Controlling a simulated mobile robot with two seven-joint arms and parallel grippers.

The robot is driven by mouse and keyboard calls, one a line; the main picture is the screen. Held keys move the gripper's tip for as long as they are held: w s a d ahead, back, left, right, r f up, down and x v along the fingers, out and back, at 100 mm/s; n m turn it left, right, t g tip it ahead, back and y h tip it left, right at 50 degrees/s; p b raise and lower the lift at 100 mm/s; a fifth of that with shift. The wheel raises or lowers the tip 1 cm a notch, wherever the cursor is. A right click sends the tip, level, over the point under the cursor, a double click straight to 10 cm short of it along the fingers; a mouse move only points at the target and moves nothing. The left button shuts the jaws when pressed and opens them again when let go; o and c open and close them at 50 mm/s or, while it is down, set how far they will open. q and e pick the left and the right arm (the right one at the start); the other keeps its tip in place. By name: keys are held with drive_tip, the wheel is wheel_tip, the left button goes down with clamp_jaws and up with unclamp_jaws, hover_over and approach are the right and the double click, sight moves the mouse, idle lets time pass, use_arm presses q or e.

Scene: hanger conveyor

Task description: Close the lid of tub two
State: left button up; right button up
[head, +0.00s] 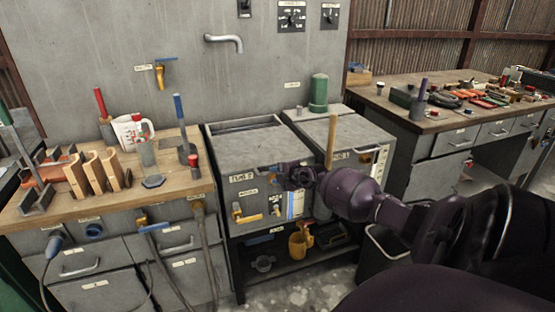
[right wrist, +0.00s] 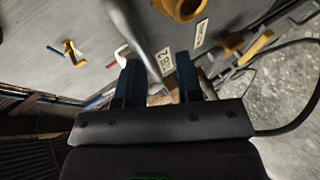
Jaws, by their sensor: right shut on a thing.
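Tub two (head: 262,190) is the left of two grey metal tubs in the middle of the head view, with a label on its front. Its grey lid (head: 250,146) shows on top as a broad flat panel, with a dark strip along the back. My right gripper (head: 298,174) is at the tub's upper front right corner. In the right wrist view its fingers (right wrist: 160,84) are shut on a grey rounded bar (right wrist: 143,35) beside a label with a 2. Whether that bar belongs to the lid I cannot tell. My left gripper is out of view.
The second tub (head: 365,160) stands right beside tub two, with a green cylinder (head: 319,92) behind. A tool-covered wooden bench (head: 160,170) is on the left. A yellow jug (head: 298,244) sits on the shelf below. A cluttered workbench (head: 430,122) stands at right.

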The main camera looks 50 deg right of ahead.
drive_tip(key=o, duration=0.3)
wheel_tip(320, 180, down, 2)
drive_tip(key=shift+s+a+f+g, duration=0.1)
drive_tip(key=shift+s+f+g, duration=0.05)
drive_tip(key=shift+g, duration=0.15)
use_arm(q)
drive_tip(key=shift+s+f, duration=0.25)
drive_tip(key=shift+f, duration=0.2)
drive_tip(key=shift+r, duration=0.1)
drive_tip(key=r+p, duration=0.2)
drive_tip(key=p, duration=0.1)
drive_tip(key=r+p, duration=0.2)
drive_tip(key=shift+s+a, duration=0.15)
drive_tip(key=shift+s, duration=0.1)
use_arm(e)
drive_tip(key=r+v, duration=0.1)
drive_tip(key=v, duration=1)
drive_tip(key=shift+w, duration=0.25)
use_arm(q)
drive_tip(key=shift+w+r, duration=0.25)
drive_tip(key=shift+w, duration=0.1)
